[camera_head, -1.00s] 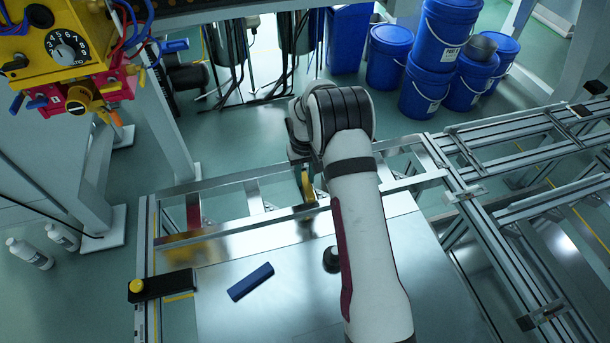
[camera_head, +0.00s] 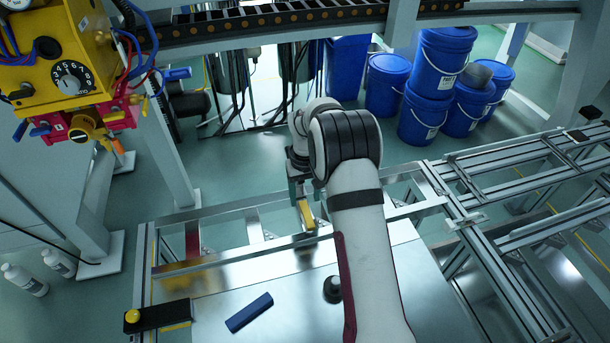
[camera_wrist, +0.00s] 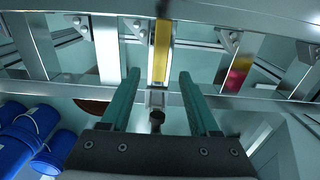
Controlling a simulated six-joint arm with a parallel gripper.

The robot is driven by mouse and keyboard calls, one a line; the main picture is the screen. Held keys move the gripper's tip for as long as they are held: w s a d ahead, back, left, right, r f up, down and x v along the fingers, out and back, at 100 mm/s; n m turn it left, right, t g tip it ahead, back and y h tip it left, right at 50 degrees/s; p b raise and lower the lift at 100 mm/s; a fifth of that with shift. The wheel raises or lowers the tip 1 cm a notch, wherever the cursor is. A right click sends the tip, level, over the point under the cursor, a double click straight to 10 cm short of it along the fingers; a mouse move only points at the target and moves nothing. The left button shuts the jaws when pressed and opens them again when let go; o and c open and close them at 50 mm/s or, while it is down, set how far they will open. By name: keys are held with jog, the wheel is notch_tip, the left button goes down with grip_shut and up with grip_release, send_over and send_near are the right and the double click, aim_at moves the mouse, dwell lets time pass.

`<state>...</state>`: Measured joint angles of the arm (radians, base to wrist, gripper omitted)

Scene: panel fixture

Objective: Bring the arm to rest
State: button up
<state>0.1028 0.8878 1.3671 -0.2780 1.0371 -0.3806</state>
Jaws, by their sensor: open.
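My arm reaches over the metal frame in the head view, and my gripper (camera_head: 303,200) is at its far end, mostly hidden by my own wrist. In the wrist view my gripper (camera_wrist: 158,78) shows two green fingers standing wide apart. They are open, with nothing held between them. A yellow bar (camera_wrist: 162,48) with a silver end shows in the gap between the fingers. A yellow piece (camera_head: 306,214) also shows beside the gripper in the head view.
A blue block (camera_head: 249,313) lies on the metal panel (camera_head: 290,290); a dark knob (camera_head: 332,289) stands nearby. A black box with a yellow button (camera_head: 132,316) sits at the left edge. Blue buckets (camera_head: 432,85) stand behind. A yellow dial unit (camera_head: 70,75) hangs upper left.

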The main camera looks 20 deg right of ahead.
notch_tip(320, 180, up, 12)
jog(key=f, duration=0.1)
jog(key=s+a+r+m, duration=0.2)
jog(key=s+a+r, duration=0.2)
jog(key=s+r, duration=0.55)
jog(key=s+a+f+m+y, duration=0.1)
jog(key=s+a, duration=0.1)
jog(key=s, duration=1.1)
jog(key=s+a+f+m, duration=0.2)
jog(key=s, duration=1.1)
jog(key=shift+a+f+m+y, duration=0.2)
jog(key=shift+a+m+y, duration=0.1)
jog(key=shift+y, duration=0.1)
